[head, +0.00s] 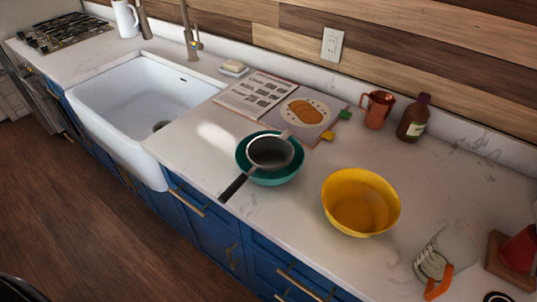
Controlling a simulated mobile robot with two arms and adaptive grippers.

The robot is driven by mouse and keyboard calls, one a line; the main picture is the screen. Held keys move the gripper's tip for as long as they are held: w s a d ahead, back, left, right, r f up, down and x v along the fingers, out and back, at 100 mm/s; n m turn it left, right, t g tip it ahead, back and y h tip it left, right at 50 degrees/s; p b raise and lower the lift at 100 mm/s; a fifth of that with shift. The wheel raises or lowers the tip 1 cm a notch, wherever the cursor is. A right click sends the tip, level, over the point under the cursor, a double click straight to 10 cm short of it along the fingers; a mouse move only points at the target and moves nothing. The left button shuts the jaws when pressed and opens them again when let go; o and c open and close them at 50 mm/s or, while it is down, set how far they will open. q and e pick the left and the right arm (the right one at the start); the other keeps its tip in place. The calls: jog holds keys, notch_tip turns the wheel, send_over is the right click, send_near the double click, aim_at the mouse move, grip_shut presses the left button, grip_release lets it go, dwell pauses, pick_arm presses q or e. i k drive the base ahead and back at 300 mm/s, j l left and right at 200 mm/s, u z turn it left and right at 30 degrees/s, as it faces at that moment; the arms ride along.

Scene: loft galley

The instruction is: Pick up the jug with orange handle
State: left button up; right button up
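The jug with the orange handle (434,262) stands on the pale marble counter (300,215) at the lower right of the head view. Its body looks clear, with markings on its side, and its orange handle points toward the counter's front edge. Neither of my grippers shows in the head view.
A yellow bowl (345,215) stands left of the jug. A red object on a wooden stand (492,262) is to its right. A teal bowl (243,165) with a black-handled strainer (269,152), an open book (255,93), a copper mug (377,109) and a brown bottle (412,121) stand farther off.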

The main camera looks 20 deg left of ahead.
aim_at(451, 251)
jog(key=l+z, duration=0.35)
jog(key=k+l+z, duration=0.1)
jog(key=z, duration=0.7)
